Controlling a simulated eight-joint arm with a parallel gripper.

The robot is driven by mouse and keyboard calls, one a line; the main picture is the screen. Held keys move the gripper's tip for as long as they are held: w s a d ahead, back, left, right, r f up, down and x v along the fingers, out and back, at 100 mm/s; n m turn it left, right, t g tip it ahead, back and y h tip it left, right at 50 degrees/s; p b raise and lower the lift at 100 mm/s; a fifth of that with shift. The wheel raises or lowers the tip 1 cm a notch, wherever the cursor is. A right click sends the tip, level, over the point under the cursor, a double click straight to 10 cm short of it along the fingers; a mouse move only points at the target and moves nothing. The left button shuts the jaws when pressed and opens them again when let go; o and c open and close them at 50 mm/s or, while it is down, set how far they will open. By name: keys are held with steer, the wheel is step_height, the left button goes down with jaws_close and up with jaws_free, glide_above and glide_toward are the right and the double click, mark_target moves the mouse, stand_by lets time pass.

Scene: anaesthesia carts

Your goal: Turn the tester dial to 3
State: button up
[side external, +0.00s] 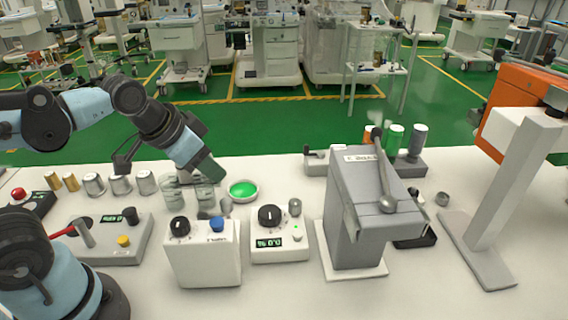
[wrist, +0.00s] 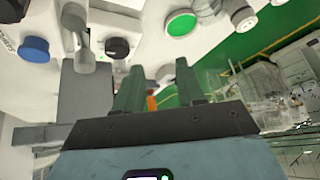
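Two white boxes with black dials stand mid-table in the side view; I cannot tell for certain which is the tester. The right box (side external: 279,254) has a black dial (side external: 269,215), a green-lit display showing what looks like 0.0 % and a small metal post. The left box (side external: 203,266) has a black dial (side external: 180,226) and a blue knob (side external: 216,224). Dial markings are too small to read. My gripper (side external: 212,172) is above and behind these boxes, apart from both. In the wrist view its two green fingers (wrist: 158,78) are spread with nothing held. A blue knob (wrist: 35,50) and black dial (wrist: 118,48) show beyond them.
A green-filled dish (side external: 243,190) and clear jars (side external: 174,194) are close to my gripper. A grey machine with a ball-ended lever (side external: 365,215) stands right of the boxes. A control panel (side external: 112,245) is at left. The front table strip is clear.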

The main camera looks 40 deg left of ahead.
steer(key=o, duration=0.3)
steer(key=w+d+m+g, duration=0.1)
steer(key=m, duration=0.1)
steer(key=w+d+r+m+g, duration=0.1)
steer(key=m, duration=0.1)
steer(key=w+d+r+m, duration=0.1)
steer(key=m, duration=0.1)
steer(key=shift+d+m+g, duration=0.25)
steer(key=shift+m+g, duration=0.05)
steer(key=shift+g, duration=0.1)
steer(key=shift+o, duration=0.2)
steer(key=m+g, duration=0.4)
steer(key=m, duration=0.5)
glide_above(269, 211)
step_height(269, 211, down, 12)
steer(key=shift+f, duration=0.1)
steer(key=c, duration=0.8)
